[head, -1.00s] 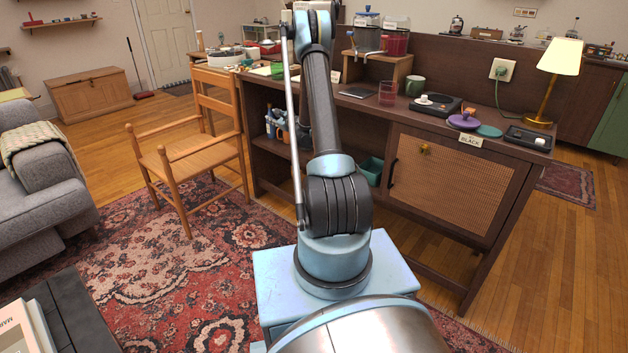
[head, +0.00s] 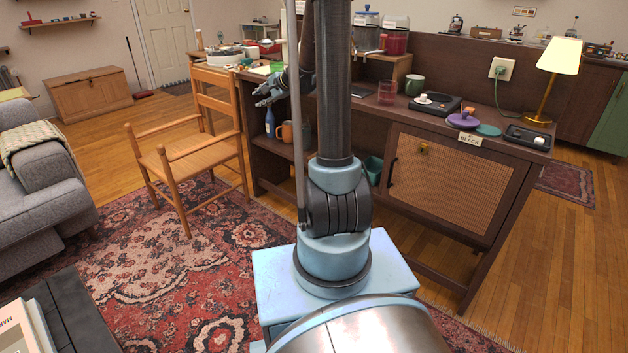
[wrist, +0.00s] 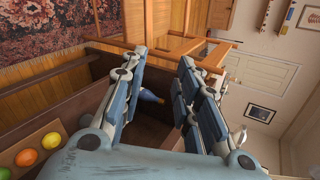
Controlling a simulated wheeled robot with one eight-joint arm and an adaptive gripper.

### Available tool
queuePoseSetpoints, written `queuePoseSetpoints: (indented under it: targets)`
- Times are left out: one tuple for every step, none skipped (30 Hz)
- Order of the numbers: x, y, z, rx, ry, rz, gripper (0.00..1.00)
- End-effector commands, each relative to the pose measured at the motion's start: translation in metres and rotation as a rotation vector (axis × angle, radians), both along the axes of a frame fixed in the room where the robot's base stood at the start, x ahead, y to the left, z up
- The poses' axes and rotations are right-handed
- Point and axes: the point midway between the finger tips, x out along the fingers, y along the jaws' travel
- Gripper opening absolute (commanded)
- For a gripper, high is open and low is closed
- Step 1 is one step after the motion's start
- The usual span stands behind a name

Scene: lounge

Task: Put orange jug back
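An orange vessel (head: 286,131), which looks like the orange jug, stands on the open shelf under the counter in the head view. It is partly hidden by my arm and is not clearly seen in the wrist view. My gripper (head: 266,93) is in front of the shelf opening, above and left of the vessel. In the wrist view my gripper (wrist: 157,72) is open, its fingers apart with nothing held. A blue bottle (head: 270,122) stands left of the vessel; it also shows beyond the fingers in the wrist view (wrist: 150,96).
A wooden chair (head: 190,150) stands left of the counter. The counter top holds a glass (head: 387,93), a green mug (head: 415,85), a purple lid (head: 463,120) and a lamp (head: 557,65). Fruit, including an orange (wrist: 27,157), lies at lower left in the wrist view.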

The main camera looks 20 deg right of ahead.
Motion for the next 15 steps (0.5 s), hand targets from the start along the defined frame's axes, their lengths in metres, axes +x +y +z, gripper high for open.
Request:
queuePoseSetpoints:
  targets:
    - [-0.018,0.001,0.005,-0.039,0.002,0.026,0.29]
    - [-0.027,0.002,0.007,-0.064,0.002,0.043,0.29]
    - [-0.039,0.002,0.008,-0.097,0.003,0.065,0.29]
    - [-0.049,0.002,0.010,-0.121,0.003,0.082,0.29]
    - [-0.058,0.002,0.011,-0.147,0.004,0.099,0.29]
    - [-0.071,0.002,0.013,-0.178,0.006,0.122,0.29]
    - [-0.080,0.002,0.014,-0.203,0.006,0.139,0.29]
    - [-0.090,0.002,0.014,-0.226,0.008,0.156,0.29]
    - [-0.104,0.001,0.015,-0.257,0.010,0.179,0.29]
    - [-0.113,0.001,0.015,-0.282,0.011,0.196,0.29]
    - [-0.123,0.000,0.015,-0.305,0.013,0.214,0.29]
    - [-0.136,-0.001,0.015,-0.336,0.016,0.238,0.29]
    - [-0.146,-0.001,0.015,-0.359,0.018,0.255,0.29]
    - [-0.156,-0.003,0.015,-0.382,0.021,0.272,0.29]
    - [-0.169,-0.004,0.014,-0.412,0.023,0.297,0.29]
